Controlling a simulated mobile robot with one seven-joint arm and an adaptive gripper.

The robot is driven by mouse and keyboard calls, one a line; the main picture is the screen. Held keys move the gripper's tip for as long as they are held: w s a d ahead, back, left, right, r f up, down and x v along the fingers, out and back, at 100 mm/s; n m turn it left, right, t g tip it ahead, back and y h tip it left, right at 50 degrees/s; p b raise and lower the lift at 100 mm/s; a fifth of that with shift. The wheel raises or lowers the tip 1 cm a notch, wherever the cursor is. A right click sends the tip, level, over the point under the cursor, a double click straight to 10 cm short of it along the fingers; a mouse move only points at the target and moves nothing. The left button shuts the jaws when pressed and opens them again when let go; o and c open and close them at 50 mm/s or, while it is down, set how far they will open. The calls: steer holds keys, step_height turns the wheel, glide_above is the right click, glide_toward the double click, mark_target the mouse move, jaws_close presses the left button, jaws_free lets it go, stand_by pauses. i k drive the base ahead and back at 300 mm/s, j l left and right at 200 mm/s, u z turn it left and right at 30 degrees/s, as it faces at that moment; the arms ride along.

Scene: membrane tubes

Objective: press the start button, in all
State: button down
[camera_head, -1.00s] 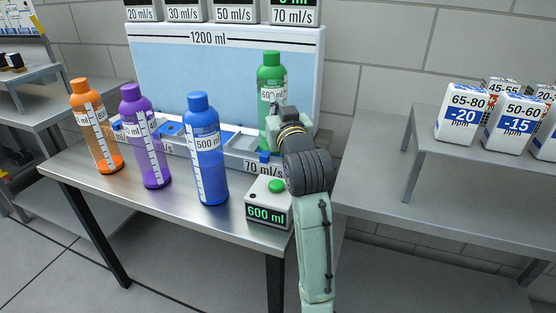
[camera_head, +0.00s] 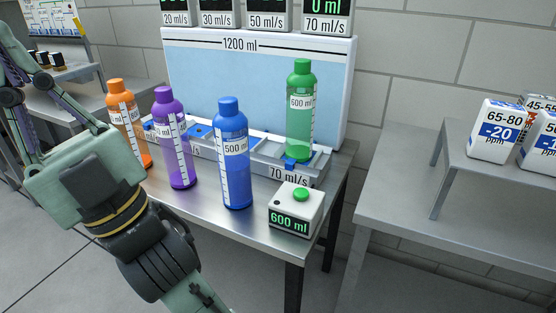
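The start button (camera_head: 301,194) is a green round knob on top of a small white box (camera_head: 310,212) at the table's front right corner. The box display reads 600 ml. A green bottle (camera_head: 299,120) marked 600 ml stands upright on the 70 ml/s slot behind the button box.
Blue (camera_head: 236,180), purple (camera_head: 178,150) and orange (camera_head: 117,90) bottles stand along the metal table. A 1200 ml tank (camera_head: 250,75) stands behind, with flow-rate displays above. White ppm boxes (camera_head: 492,140) sit on a grey shelf at right.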

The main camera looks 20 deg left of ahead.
mark_target(301, 193)
steer(key=z, duration=1.65)
steer(key=k+j, duration=0.2)
steer(key=j, duration=0.2)
steer(key=k+j, duration=0.25)
steer(key=j, duration=0.15)
steer(key=k+j, duration=0.2)
steer(key=j, duration=0.2)
steer(key=k+j, duration=0.2)
steer(key=j, duration=0.25)
steer(key=z, duration=0.05)
